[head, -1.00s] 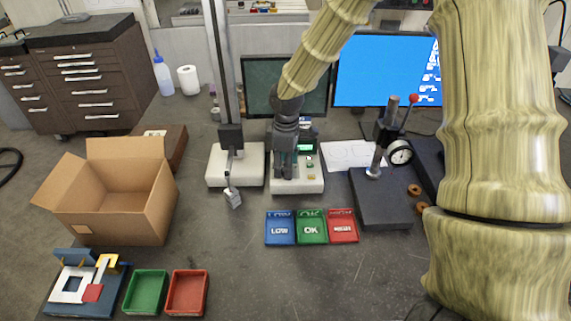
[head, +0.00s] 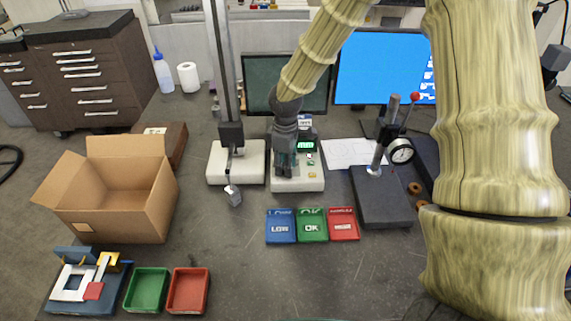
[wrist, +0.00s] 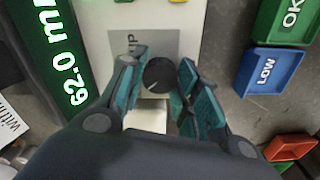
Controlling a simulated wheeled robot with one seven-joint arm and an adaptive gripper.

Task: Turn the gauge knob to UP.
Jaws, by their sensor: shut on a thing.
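The gauge knob (wrist: 158,75) is a round black dial with a pale pointer line, seen in the wrist view on a grey label plate (wrist: 146,42). The letters "UP" show on the plate beside the knob. My gripper (wrist: 157,82) has its two teal-padded fingers on either side of the knob and is shut on it. In the head view my gripper (head: 285,172) reaches down onto the white gauge base (head: 308,184), and the knob is hidden behind it there. A green display (wrist: 61,60) on the gauge reads "62.0 m", with the rest cut off.
A height gauge column (head: 226,75) stands just left of my gripper. Blue LOW (head: 281,240), green OK (head: 311,240) and red (head: 343,238) trays lie in front. A dial gauge stand (head: 380,210) is at right, an open cardboard box (head: 115,218) at left.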

